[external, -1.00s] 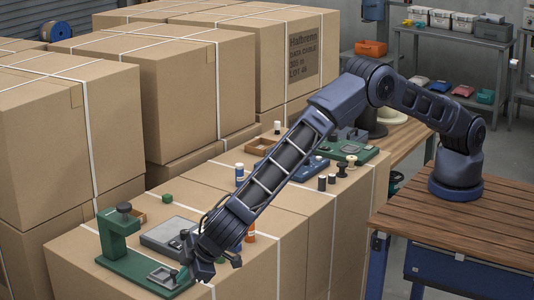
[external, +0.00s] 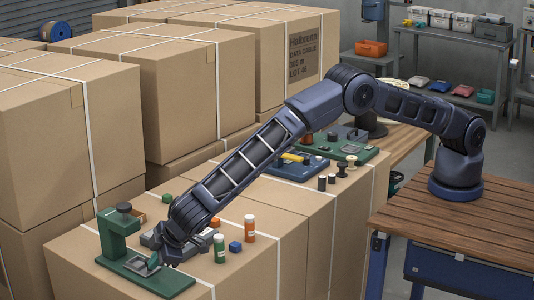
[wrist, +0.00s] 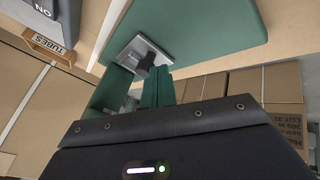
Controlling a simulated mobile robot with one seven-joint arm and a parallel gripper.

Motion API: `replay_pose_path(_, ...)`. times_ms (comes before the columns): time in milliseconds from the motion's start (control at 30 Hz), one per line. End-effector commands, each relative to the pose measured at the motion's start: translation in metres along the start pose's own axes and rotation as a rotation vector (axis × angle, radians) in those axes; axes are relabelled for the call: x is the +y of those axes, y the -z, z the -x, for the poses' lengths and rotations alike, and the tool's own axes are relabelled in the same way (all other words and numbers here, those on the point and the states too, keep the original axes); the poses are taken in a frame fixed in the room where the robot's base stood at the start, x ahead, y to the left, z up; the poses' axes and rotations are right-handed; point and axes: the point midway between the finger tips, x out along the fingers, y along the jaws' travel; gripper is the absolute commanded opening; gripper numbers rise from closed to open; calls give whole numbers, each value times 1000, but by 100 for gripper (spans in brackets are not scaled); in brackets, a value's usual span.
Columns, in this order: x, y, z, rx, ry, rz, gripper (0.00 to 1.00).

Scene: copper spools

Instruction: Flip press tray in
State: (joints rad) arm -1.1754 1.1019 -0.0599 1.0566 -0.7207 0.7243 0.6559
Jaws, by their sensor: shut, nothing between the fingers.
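The green press (external: 112,238) stands at the front left of the carton top, with a dark knob on its head. Its flat green base (external: 168,286) also shows in the wrist view (wrist: 215,25). The small grey square tray (external: 138,263) lies on the base, close to the press column; it also shows in the wrist view (wrist: 125,53) with a dark piece at its edge. My gripper (external: 155,262) is shut and empty, low over the base, at the tray's outer side. Its teal fingers also show in the wrist view (wrist: 158,85); contact with the tray is unclear.
A grey box (external: 152,238) is partly hidden behind my wrist. Two bottles, orange (external: 250,228) and green (external: 219,248), and a blue cube (external: 235,247) stand to the right. A small tray labelled TUBES (wrist: 50,47) is near the press.

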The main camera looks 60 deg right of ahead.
Motion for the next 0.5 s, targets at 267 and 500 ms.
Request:
replay_pose_path(267,22,12,-18,-1,0,1,0)
replay_pose_path(500,23,12,-19,-1,-1,1,0)
